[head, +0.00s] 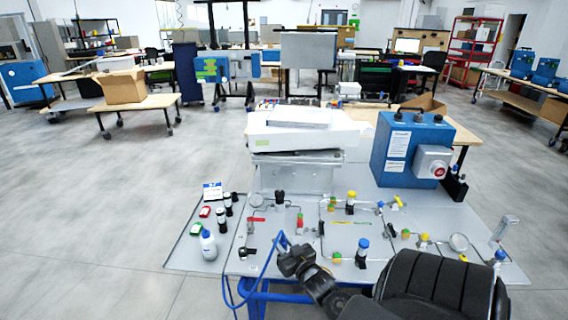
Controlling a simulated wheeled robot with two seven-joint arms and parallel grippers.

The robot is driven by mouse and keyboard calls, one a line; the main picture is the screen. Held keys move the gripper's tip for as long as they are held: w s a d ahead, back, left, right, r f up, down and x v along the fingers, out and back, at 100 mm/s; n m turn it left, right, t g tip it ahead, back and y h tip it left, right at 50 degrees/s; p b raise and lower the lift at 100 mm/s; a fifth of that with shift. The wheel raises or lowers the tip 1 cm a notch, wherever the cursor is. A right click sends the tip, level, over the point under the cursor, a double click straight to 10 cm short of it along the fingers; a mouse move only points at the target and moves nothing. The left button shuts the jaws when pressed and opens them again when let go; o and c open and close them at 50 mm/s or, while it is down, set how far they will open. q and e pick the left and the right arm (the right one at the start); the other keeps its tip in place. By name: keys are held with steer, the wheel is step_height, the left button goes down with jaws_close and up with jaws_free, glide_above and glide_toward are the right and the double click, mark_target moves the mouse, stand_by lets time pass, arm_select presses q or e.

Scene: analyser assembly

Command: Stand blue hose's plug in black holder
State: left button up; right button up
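The blue hose (262,272) loops up over the front edge of the grey panel and hangs below it. Its top bends beside my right gripper (284,250), which is dark and low over the panel's front edge. The gripper's fingers are small and dark, so I cannot tell whether they are open or shut on the hose. The hose's plug is not distinguishable. A black bracket-like part (455,187) is at the right of the blue box; I cannot tell if it is the black holder. My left gripper is not in view.
The grey panel (190,255) carries thin pipes, valves and gauges. A white instrument (300,135) and a blue box (405,145) with a red button are at the back. Floor at left is clear.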

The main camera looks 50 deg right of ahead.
steer(key=shift+w+d+f+b, duration=0.15)
steer(key=shift+w+f+b, duration=0.25)
steer(key=shift+w+f, duration=0.15)
steer(key=shift+f, duration=0.1)
stand_by(0.6)
steer(key=shift+f, duration=0.3)
stand_by(0.4)
steer(key=shift+f, duration=0.25)
steer(key=shift+f, duration=0.45)
stand_by(0.5)
stand_by(0.3)
steer(key=o, duration=1.1)
steer(key=shift+c, duration=0.2)
